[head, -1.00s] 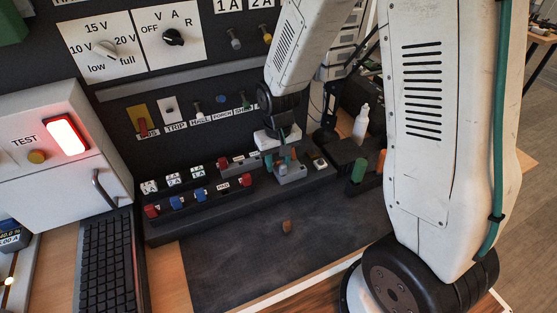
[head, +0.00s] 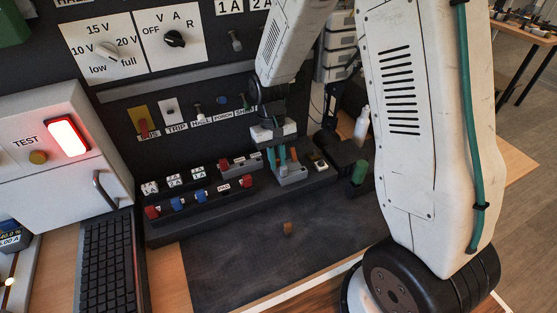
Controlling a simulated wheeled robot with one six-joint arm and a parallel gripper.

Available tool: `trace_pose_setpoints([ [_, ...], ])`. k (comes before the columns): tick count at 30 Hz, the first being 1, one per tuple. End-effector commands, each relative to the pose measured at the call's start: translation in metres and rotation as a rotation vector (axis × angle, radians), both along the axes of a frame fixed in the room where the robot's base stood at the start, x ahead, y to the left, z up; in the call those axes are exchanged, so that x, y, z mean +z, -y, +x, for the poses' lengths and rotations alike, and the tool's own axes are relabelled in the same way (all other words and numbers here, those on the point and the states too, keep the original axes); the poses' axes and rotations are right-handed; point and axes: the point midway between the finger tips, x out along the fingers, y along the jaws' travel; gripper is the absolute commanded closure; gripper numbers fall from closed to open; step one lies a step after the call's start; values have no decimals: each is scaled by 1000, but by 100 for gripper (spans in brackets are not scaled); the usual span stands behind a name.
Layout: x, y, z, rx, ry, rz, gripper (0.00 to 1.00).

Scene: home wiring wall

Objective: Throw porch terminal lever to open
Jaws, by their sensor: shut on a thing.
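A light grey terminal block (head: 291,176) stands on the right part of the black stepped rail below the wall panel. A small orange lever (head: 294,154) sticks up at it. My gripper (head: 277,163) reaches down from above with its teal fingers at the left side of this block. The fingers are shut on a small part there, most likely a terminal lever; the part itself is mostly hidden by them. I cannot read a name on this block. A PORCH label (head: 223,116) shows on the wall panel, under a small switch.
Red and blue terminals (head: 175,203) line the rail to the left. A red terminal group (head: 238,163) sits close left of my gripper. A white bottle (head: 361,124) and a green-handled tool (head: 358,172) stand to the right. The dark mat (head: 240,265) is mostly clear.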

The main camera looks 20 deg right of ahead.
Motion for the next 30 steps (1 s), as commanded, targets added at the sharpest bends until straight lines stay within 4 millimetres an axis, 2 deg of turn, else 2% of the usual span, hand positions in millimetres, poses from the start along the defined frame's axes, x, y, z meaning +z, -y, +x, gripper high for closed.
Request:
trace_pose_setpoints([
  [8,0,0,0,0,-6,0,100],
  [9,0,0,0,0,-6,0,80],
  [11,0,0,0,0,-6,0,64],
  [21,3,0,0,0,-4,0,64],
  [25,17,0,1,0,-2,0,64],
  [28,38,0,2,0,1,0,64],
  [30,38,0,-18,1,-5,0,64],
])
